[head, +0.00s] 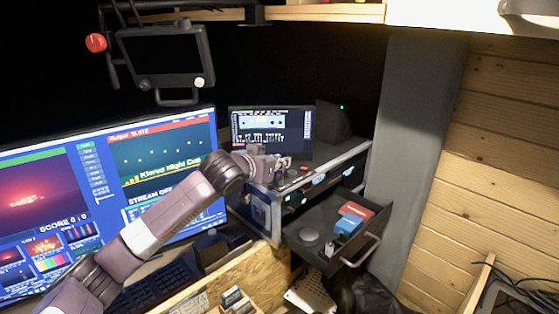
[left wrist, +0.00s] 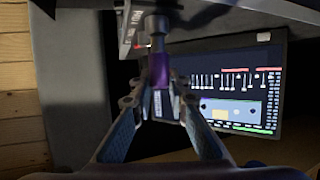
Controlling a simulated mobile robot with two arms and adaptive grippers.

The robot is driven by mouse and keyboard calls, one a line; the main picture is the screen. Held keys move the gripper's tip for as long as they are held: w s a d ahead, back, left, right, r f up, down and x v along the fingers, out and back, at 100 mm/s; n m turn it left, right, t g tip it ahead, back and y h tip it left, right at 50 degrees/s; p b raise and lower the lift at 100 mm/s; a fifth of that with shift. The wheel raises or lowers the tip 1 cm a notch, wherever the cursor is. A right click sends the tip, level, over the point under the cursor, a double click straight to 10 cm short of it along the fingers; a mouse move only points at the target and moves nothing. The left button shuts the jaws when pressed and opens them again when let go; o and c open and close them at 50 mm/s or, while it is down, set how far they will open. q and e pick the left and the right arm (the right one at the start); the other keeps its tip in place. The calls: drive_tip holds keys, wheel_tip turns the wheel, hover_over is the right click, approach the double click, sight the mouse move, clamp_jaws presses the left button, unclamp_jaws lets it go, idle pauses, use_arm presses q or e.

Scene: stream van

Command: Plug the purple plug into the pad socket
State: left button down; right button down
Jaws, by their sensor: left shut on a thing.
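My left gripper (head: 268,163) is at the end of the arm reaching across the desk, beside the rack case and in front of the small screen. In the left wrist view its two fingers (left wrist: 158,92) are closed on the purple plug (left wrist: 158,71). A grey cylindrical part shows at the far end of the plug, near a dark panel edge; I cannot tell whether it touches anything. In the head view the plug is too small to make out. I cannot single out the pad socket in either view. My right gripper is not in view.
The rack case (head: 262,211) has lit green indicators on its front. Below it an open drawer (head: 331,257) holds a blue box (head: 348,225) and a red box (head: 356,210). A small mixer screen (head: 271,130) stands behind the gripper; a large monitor (head: 168,160) is left.

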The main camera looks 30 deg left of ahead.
use_arm(q)
drive_tip(key=shift+f+b, duration=0.35)
drive_tip(key=shift+f, duration=0.5)
drive_tip(key=c, duration=1.8)
unclamp_jaws()
drive_tip(key=shift+s, duration=0.1)
drive_tip(key=v, duration=1.2)
